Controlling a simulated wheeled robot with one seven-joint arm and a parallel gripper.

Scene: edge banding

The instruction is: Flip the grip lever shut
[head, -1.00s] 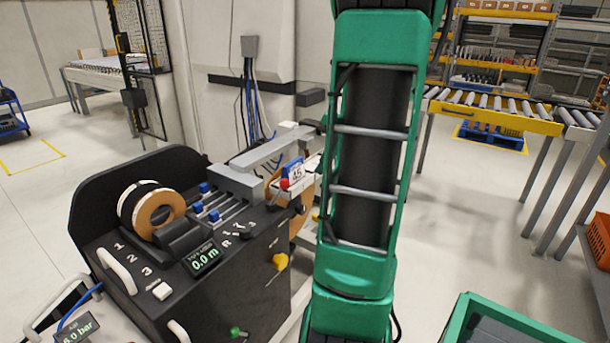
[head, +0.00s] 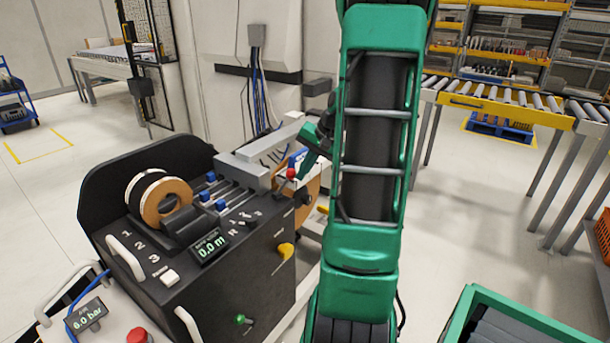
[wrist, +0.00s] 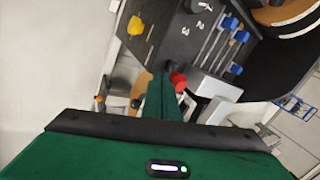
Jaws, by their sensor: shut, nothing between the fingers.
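A lever with a red knob (head: 291,173) stands at the far right end of the black banding machine (head: 262,240); no label on it can be read. The red knob also shows in the wrist view (wrist: 178,80), right beside the fingers. My gripper (head: 309,158) is shut and empty, just right of the knob in the head view. In the wrist view my green fingers (wrist: 160,92) are together and point at the machine. I cannot tell whether they touch the knob. The lever's base is partly hidden by my gripper.
A yellow knob (head: 286,251) and a green knob (head: 240,319) stick out of the machine's front. Blue-topped sliders (head: 208,188) and a tape roll (head: 165,200) sit on top. A grey arm (head: 270,140) runs behind the knob.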

